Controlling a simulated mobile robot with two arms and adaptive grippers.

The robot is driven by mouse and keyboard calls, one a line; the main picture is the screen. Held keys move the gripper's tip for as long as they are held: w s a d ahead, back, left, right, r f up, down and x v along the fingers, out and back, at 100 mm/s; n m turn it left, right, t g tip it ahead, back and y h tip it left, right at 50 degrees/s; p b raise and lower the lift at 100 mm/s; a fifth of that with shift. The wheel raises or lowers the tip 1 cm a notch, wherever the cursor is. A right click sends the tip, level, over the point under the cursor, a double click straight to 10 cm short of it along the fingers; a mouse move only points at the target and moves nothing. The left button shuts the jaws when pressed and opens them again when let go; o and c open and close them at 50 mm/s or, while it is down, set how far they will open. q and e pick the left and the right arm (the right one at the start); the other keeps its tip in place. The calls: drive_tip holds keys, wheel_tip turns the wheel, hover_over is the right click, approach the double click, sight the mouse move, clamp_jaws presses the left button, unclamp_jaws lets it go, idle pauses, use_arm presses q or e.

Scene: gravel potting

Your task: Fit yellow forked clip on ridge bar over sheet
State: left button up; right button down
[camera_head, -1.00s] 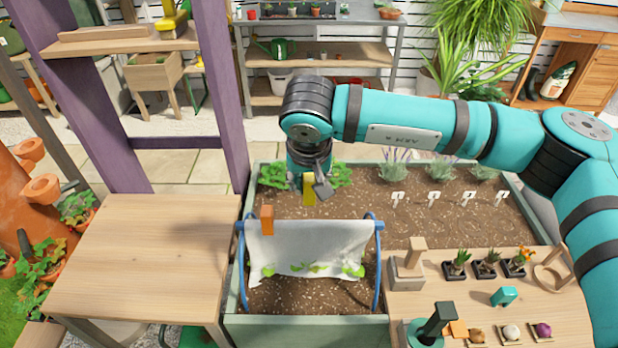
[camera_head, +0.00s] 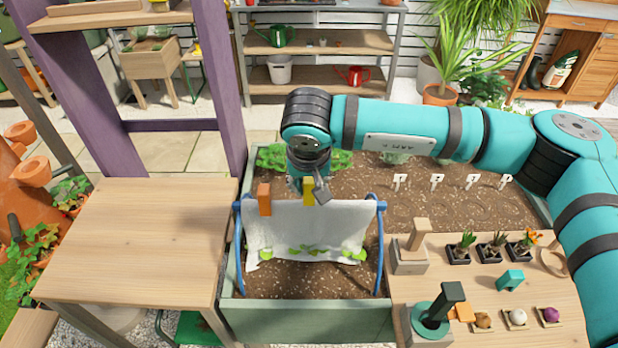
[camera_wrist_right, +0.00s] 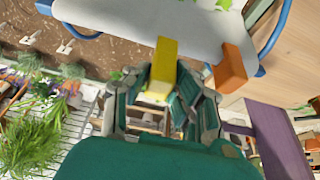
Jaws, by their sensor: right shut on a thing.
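The yellow clip (camera_head: 308,190) is held by my right gripper (camera_head: 312,186), which is shut on it. In the right wrist view the clip (camera_wrist_right: 162,70) stands out between the fingers (camera_wrist_right: 160,92), its far end overlapping the edge of the white sheet (camera_wrist_right: 190,22). The sheet (camera_head: 305,232) hangs over the ridge bar between two blue hoops (camera_head: 381,250). The clip is at the ridge near its middle; whether it touches the bar I cannot tell. An orange clip (camera_head: 264,199) sits on the ridge at the left end. My left gripper is not in view.
The hoops stand in a green planter (camera_head: 300,315) of soil with plants under the sheet. A bare wooden table (camera_head: 140,240) is at left. A board at right holds a wooden stand (camera_head: 412,255), seedlings, a teal piece (camera_head: 510,280) and bulbs.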

sight(309, 193)
idle(0.4)
drive_tip(key=shift+b, duration=0.4)
drive_tip(key=shift+s, duration=0.1)
drive_tip(key=shift+f+b, duration=1.65)
drive_tip(key=shift+b, duration=0.05)
